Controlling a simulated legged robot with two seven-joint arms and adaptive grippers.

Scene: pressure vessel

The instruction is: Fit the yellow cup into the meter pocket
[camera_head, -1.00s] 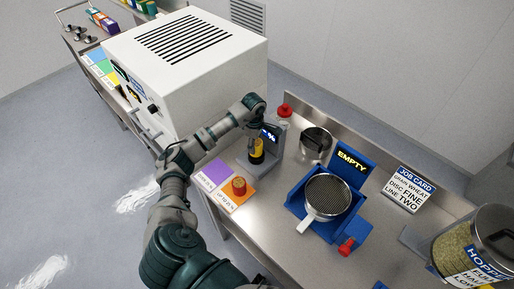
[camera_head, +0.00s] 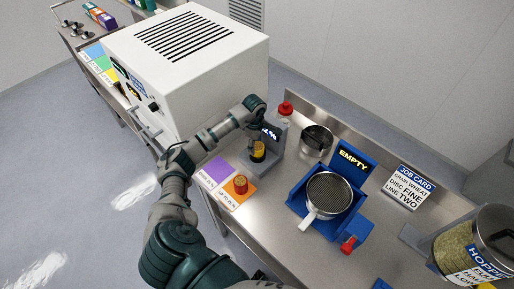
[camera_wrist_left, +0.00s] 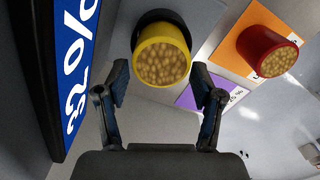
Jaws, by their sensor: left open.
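The yellow cup (camera_head: 258,155) stands at the front of the grey meter (camera_head: 279,150), below its lit display. In the left wrist view the yellow cup (camera_wrist_left: 161,55) is filled with grains and sits in a dark round pocket (camera_wrist_left: 150,17). The pocket's rim shows only behind the cup, so how deep the cup sits is hidden. My left gripper (camera_wrist_left: 161,88) is open, with a finger to either side just below the cup in that view and nothing between them. In the head view its fingers are mostly hidden by my wrist. My right gripper is not in view.
A red cup (camera_head: 240,184) of grains stands on the orange card (camera_head: 233,196), beside a purple card (camera_head: 217,170). A white oven-like box (camera_head: 185,75) is left of the meter. A blue scale (camera_head: 298,203) with a sieve pan, a steel pot (camera_head: 316,140) and a hopper (camera_head: 478,245) are right.

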